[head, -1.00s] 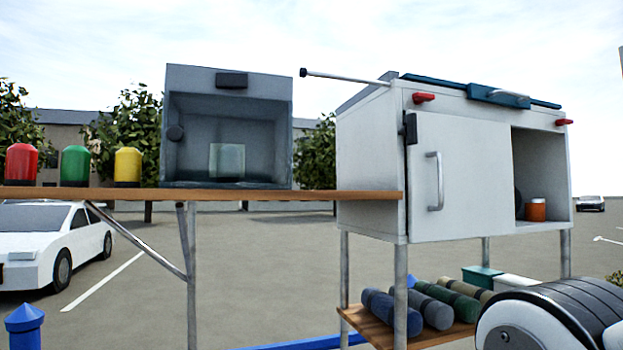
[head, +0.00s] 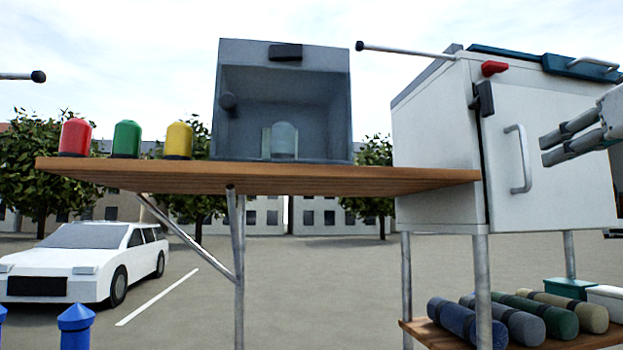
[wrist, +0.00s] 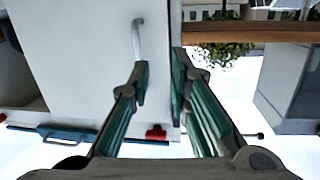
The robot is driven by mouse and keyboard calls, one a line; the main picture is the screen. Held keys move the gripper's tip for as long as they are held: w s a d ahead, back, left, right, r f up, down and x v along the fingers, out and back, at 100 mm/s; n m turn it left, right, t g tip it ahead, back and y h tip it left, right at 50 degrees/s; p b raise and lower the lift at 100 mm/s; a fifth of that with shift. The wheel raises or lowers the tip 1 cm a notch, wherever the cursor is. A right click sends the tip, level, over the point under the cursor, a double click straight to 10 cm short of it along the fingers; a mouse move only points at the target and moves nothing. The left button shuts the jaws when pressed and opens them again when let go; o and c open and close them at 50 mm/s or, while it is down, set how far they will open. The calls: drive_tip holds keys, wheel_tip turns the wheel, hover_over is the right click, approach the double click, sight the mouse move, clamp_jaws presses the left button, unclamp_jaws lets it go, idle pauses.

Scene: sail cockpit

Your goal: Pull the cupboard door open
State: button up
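The white cupboard door (head: 550,165) stands at the right in the head view and looks shut, with a dark line along its left edge. Its grey vertical bar handle (head: 520,160) is on the door's left part. A dark block (head: 484,98) sits at the door's upper left edge. My gripper (head: 545,149) is open and empty, just right of the handle in the picture. In the wrist view, which looks upside down, the handle (wrist: 138,38) shows just beyond the left fingertip of my gripper (wrist: 160,66), not between the fingers.
A wooden counter (head: 300,178) runs left of the cupboard, carrying an open grey box (head: 230,60) and red, green and yellow capped containers. Several rolls (head: 515,313) lie on the low shelf. A thin rod (head: 410,50) sticks out left from the cupboard top.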

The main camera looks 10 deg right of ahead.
sight(526, 145)
drive_tip(key=d+r+t+h, duration=0.1)
drive_tip(key=d+r, duration=0.2)
drive_tip(key=r, duration=0.1)
drive_tip(key=w, duration=0.4)
drive_tip(key=w+d+p, duration=0.1)
drive_tip(key=w, duration=0.3)
drive_tip(key=w+d+p, duration=0.1)
drive_tip(key=w, duration=0.3)
drive_tip(key=shift+w+f, duration=0.15)
clamp_jaws()
